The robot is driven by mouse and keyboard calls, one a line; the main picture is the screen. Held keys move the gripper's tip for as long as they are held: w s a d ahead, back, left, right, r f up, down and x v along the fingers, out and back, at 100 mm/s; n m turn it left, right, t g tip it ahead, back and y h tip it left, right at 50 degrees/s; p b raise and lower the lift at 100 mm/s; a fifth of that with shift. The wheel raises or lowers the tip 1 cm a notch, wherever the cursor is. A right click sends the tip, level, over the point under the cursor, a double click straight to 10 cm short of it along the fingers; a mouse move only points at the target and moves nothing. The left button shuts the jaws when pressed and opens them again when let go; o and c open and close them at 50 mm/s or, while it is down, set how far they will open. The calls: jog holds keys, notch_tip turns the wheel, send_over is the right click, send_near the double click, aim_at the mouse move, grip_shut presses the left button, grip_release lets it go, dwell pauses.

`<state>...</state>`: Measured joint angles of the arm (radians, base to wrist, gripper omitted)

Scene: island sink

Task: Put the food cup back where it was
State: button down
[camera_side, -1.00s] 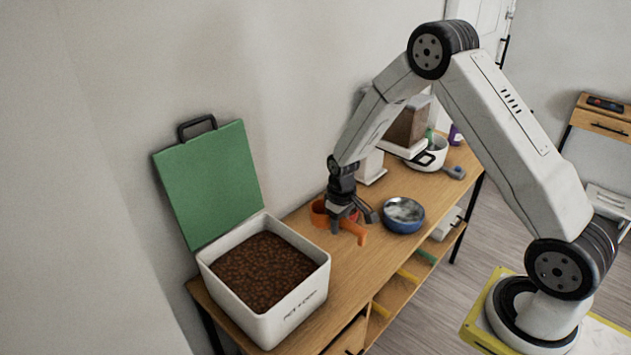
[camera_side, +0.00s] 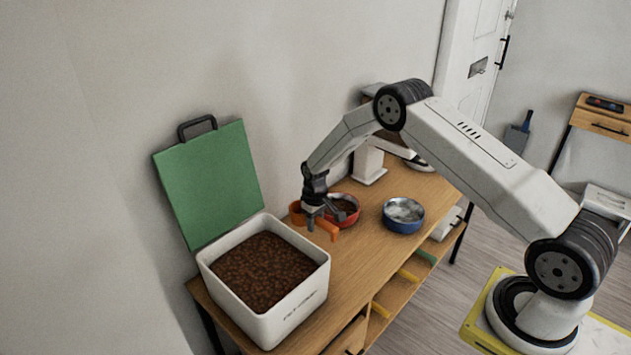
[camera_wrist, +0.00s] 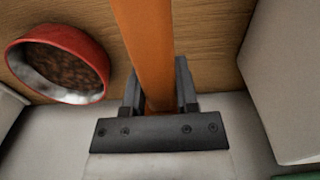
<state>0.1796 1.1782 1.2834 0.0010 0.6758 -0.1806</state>
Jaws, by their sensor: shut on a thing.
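The orange food cup (camera_side: 298,212) is in my gripper (camera_side: 318,217), just above or at the wooden bench top, between the food bin and the red bowl; I cannot tell if it touches the bench. My gripper is shut on the cup's orange handle (camera_side: 328,231), which sticks out toward the bench front. In the wrist view the handle (camera_wrist: 150,45) runs up from between the jaws (camera_wrist: 160,95), and the cup's body is hidden. The white food bin (camera_side: 290,305) is full of brown kibble, with its green lid (camera_side: 212,180) standing open.
A red bowl (camera_side: 350,217) with kibble stands close beside my gripper, and also shows in the wrist view (camera_wrist: 75,32). A blue bowl (camera_side: 404,226) with something pale in it is farther right. A white dispenser (camera_side: 369,165) stands against the wall. Bare bench top (camera_side: 365,255) lies in front.

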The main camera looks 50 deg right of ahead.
aim_at(311, 240)
jog(key=shift+w+d+f, duration=0.1)
jog(key=shift+w+f, duration=0.8)
jog(key=shift+f, duration=0.15)
jog(key=shift+f, duration=0.1)
jog(key=shift+w+f, duration=0.15)
jog(key=shift+f, duration=1.5)
jog(key=shift+f, duration=0.1)
jog(key=shift+c, duration=1.8)
grip_release()
